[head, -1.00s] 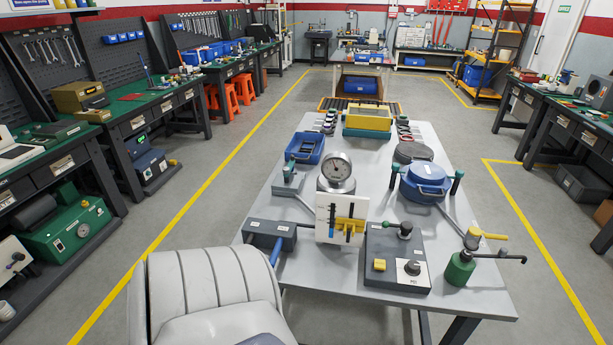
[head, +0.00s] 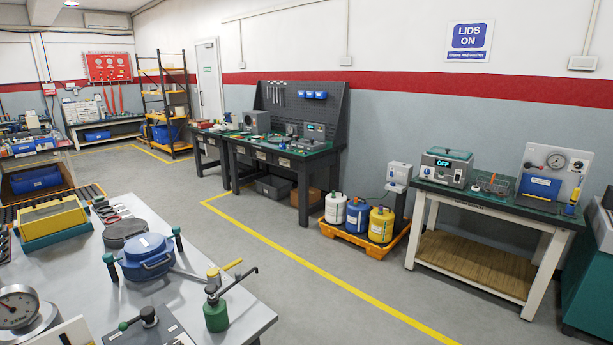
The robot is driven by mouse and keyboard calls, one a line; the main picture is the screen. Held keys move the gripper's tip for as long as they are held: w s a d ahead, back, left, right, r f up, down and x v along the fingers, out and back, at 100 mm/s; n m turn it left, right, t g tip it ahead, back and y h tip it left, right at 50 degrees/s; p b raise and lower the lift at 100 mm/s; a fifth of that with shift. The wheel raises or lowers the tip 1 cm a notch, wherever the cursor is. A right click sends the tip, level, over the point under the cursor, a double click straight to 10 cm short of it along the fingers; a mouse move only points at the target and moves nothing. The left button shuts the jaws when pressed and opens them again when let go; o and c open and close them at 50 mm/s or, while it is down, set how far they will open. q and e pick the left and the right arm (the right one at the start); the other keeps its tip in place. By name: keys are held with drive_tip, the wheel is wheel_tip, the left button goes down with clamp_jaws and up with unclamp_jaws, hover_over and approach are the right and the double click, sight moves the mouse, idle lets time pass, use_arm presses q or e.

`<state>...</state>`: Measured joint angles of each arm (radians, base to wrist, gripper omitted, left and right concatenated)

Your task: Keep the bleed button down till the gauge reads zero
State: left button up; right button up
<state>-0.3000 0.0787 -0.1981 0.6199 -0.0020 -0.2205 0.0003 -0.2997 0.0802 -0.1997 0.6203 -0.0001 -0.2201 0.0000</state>
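A round dial gauge (head: 17,308) stands on the grey table at the lower left, cut by the left edge; its reading is too small to tell. A dark grey control box (head: 165,332) with a black lever knob is cut by the bottom edge; no button on it shows. A second dial gauge (head: 556,160) is on an upright panel (head: 530,158) on the right bench; its reading is also too small to tell. I cannot tell which gauge belongs to the bleed button. Neither of my grippers is in view.
The grey table (head: 190,292) also bears a lidded blue pot (head: 149,255), a green bottle with a lever (head: 216,315) and a yellow case (head: 51,219). Coloured cylinders (head: 357,215) stand on an orange pallet by the wall. The floor (head: 330,305) between table and right bench is clear.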

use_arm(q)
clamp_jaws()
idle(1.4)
